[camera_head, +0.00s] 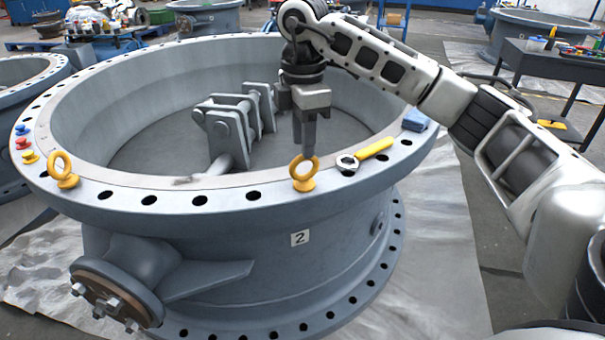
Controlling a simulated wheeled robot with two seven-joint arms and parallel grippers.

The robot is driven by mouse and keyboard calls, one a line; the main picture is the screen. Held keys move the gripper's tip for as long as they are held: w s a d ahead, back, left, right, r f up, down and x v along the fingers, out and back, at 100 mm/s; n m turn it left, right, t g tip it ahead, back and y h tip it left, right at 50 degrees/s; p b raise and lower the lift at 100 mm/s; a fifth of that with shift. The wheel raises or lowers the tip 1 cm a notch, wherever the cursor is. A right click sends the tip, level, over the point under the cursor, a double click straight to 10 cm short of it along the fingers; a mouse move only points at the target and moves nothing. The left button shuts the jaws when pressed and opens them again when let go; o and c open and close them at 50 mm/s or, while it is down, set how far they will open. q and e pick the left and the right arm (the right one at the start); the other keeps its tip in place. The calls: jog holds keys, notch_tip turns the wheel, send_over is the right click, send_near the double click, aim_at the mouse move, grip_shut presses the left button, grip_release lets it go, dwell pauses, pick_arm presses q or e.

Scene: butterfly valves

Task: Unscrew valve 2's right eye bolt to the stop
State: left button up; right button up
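Valve 2 (225,232) is a large grey-blue ring body with a "2" label on its front wall. Its right eye bolt (303,185) is yellow and stands upright on the top flange at the front. My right gripper (308,152) points straight down over this bolt, its fingertips at the top of the ring. The fingers show as one narrow shape, so I cannot tell whether they are closed on the ring. A second yellow eye bolt (62,170) stands on the flange at the left. My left gripper is not in view.
A yellow-handled wrench (366,154) lies on the flange just right of the bolt, with a blue cloth (416,120) beyond it. Small red, blue and yellow pieces (22,143) sit at the flange's left edge. A dark table (545,72) stands at the right.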

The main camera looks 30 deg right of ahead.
aim_at(303, 181)
notch_tip(303, 181, down, 6)
jog(key=shift+r+b, duration=0.1)
jog(key=shift+b, duration=0.55)
jog(key=shift+f, duration=0.35)
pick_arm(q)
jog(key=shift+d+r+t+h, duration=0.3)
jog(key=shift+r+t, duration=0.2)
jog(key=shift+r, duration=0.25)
pick_arm(e)
grip_shut()
